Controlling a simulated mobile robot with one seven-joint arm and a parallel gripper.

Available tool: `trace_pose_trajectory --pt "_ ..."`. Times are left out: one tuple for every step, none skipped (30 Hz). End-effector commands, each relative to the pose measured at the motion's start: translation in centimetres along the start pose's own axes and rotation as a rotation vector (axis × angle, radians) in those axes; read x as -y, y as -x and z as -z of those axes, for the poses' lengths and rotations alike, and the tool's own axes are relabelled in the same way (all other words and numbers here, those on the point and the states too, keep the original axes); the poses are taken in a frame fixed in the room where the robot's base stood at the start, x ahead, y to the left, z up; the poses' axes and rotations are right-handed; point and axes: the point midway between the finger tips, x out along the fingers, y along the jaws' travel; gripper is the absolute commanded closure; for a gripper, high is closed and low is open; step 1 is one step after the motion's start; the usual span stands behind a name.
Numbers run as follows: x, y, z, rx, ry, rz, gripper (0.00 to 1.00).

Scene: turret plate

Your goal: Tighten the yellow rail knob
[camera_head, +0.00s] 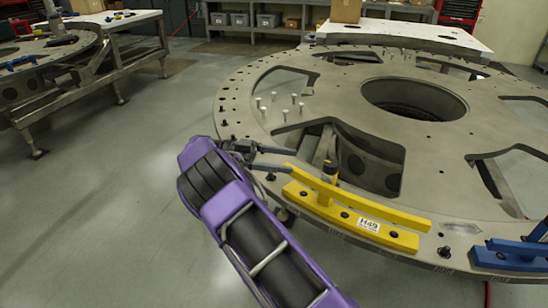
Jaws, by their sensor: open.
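The yellow rail (357,208) lies along the near edge of the round metal turret plate (345,94) and carries a white label reading H49. The rail knob (329,170), dark on top with yellow below, stands upright near the rail's left end. My gripper (295,160) reaches in from the left, with its two dark fingers spread apart and pointing right toward the knob. The fingertips appear just left of the knob, with nothing between them. Exact depth between fingers and knob is hard to judge.
A blue rail (510,256) sits on the plate edge at the right. Several pale pegs (284,113) stand up from the plate beyond my gripper. A second plate on a metal stand (112,62) is at the far left. The floor on the left is clear.

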Motion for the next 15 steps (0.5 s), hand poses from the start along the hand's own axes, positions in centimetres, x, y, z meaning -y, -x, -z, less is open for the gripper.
trace_pose_trajectory --pt "0.1 0.1 -0.1 -0.005 -0.002 -0.005 0.23" --pt "0.1 0.3 -0.1 -0.005 -0.002 -0.006 0.23" --pt "0.1 0.5 -0.1 -0.005 -0.001 -0.008 0.23" --pt "0.1 0.7 -0.1 -0.005 -0.002 -0.008 0.23" --pt "0.1 0.8 -0.1 -0.005 -0.002 -0.009 0.23" --pt "0.1 1.1 -0.1 -0.005 -0.001 -0.008 0.23" --pt "0.1 1.3 -0.1 -0.004 -0.003 -0.006 0.23" --pt "0.1 1.4 0.0 -0.004 -0.002 -0.005 0.23" --pt "0.1 1.6 -0.1 -0.003 -0.001 -0.004 0.23" --pt "0.1 1.8 0.0 -0.003 -0.002 -0.002 0.23" --pt "0.1 1.9 0.0 -0.002 -0.002 -0.001 0.23" --pt "0.1 2.1 0.0 -0.002 -0.002 0.000 0.23" --pt "0.0 2.2 0.0 -0.002 -0.001 0.002 0.23" --pt "0.0 2.3 0.0 -0.001 -0.001 0.003 0.23" --pt "0.0 2.4 0.0 -0.001 -0.001 0.004 0.23"
